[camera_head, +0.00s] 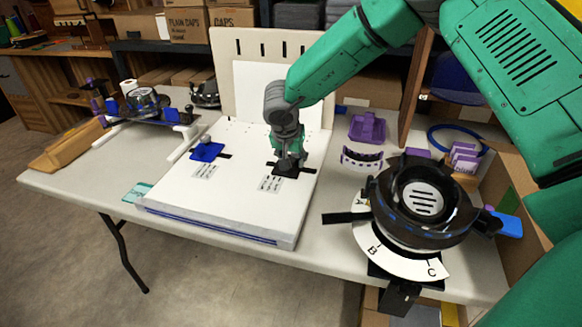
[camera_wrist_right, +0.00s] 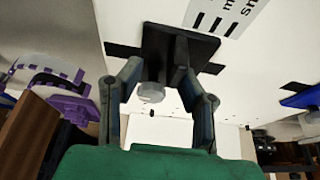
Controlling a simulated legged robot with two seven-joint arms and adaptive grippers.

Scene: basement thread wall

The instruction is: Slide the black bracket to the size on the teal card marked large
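The black bracket (camera_head: 287,168) sits on a dark slot strip at the right of the white board (camera_head: 235,205). In the wrist view the bracket (camera_wrist_right: 153,45) has an upright fin and a pale round knob (camera_wrist_right: 151,92). My right gripper (camera_head: 289,150) is right over it. In the wrist view the right gripper's fingers (camera_wrist_right: 160,78) stand apart on either side of the bracket; contact is unclear. A printed size label (camera_head: 271,184) lies in front of the bracket, partly legible in the wrist view (camera_wrist_right: 226,14). The teal card (camera_head: 137,193) lies at the board's front left, its writing unreadable. My left gripper is out of view.
A blue bracket (camera_head: 207,151) with its own label (camera_head: 205,171) sits left on the board. A pegboard panel (camera_head: 228,80) stands behind. A round black device with a lettered white dial (camera_head: 410,265) stands right; purple parts (camera_head: 367,127) lie behind it.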

